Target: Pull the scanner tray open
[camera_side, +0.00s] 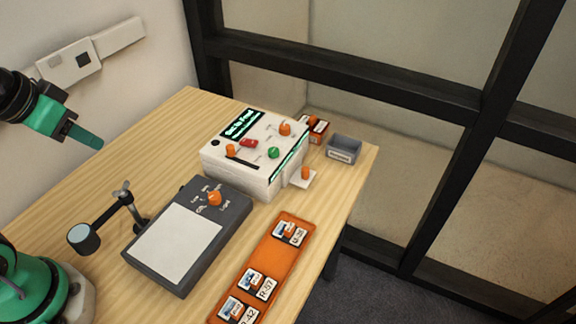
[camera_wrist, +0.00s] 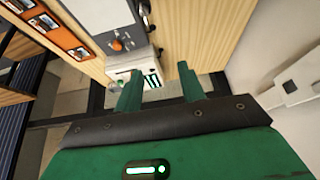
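The white scanner (camera_side: 243,160) stands on the wooden table, with orange, red and green controls on top and a dark display. A small pale ledge (camera_side: 303,181) with an orange knob (camera_side: 305,173) sticks out low from its right side; it looks like the tray, but I cannot tell how far out it is. In the wrist view the scanner (camera_wrist: 122,68) is partly hidden behind my finger. My gripper (camera_side: 100,143) is high at the left, well away from the scanner. In the wrist view my gripper (camera_wrist: 160,70) has its green fingers apart with nothing between them.
A dark light pad (camera_side: 178,247) lies in front of the scanner, with a magnifier on a stand (camera_side: 84,237) at its left. An orange tray (camera_side: 268,256) with labelled slides lies right of it. A grey bin (camera_side: 343,150) and a red box (camera_side: 320,133) stand behind the scanner.

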